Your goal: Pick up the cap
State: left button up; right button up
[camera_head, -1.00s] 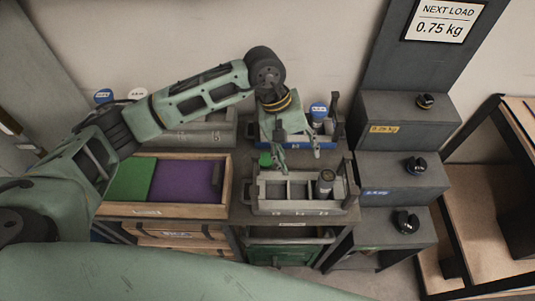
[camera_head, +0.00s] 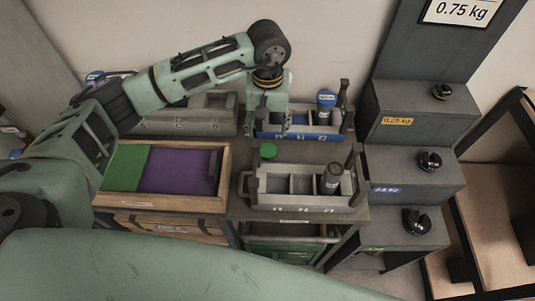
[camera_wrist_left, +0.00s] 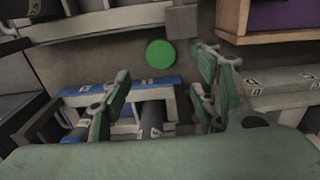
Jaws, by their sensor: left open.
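The cap, a round green disc (camera_head: 268,152), lies on the bench between the grey compartment tray and the blue compartment tray, near the grey tray's back left corner. It also shows in the left wrist view as a flat green circle (camera_wrist_left: 160,54). My left gripper (camera_head: 270,134) hangs over the blue tray, behind the cap. In the left wrist view its two green fingers (camera_wrist_left: 160,105) are spread apart with nothing between them, and the cap lies beyond them. My right gripper is not in view.
The grey tray (camera_head: 300,207) holds a dark cylinder (camera_head: 331,178). The blue tray (camera_head: 335,137) holds a blue-topped cylinder (camera_head: 326,103). A wooden tray (camera_head: 160,203) with green and purple areas stands left. Grey steps (camera_head: 415,135) with black knobs rise on the right.

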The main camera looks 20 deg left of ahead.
aim_at(270, 150)
pick_arm(q)
jog(key=shift+w+f+b, duration=0.25)
jog(key=shift+f+b, duration=0.35)
jog(key=shift+f, duration=0.7)
jog(key=shift+s+f, duration=0.1)
jog(key=shift+f, duration=0.55)
jog(key=f+p, duration=0.1)
jog(key=f, duration=0.1)
jog(key=f+p, duration=0.1)
jog(key=f, duration=0.2)
jog(key=shift+d+f+p, duration=0.2)
jog(key=shift+f+p, duration=0.05)
jog(key=shift+p, duration=0.1)
jog(key=shift+w+f, duration=0.2)
jog(key=shift+f, duration=0.15)
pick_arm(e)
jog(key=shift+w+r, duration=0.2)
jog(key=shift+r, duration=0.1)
pick_arm(q)
jog(key=shift+c, duration=0.2)
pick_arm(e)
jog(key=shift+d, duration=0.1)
pick_arm(q)
jog(key=c, duration=0.8)
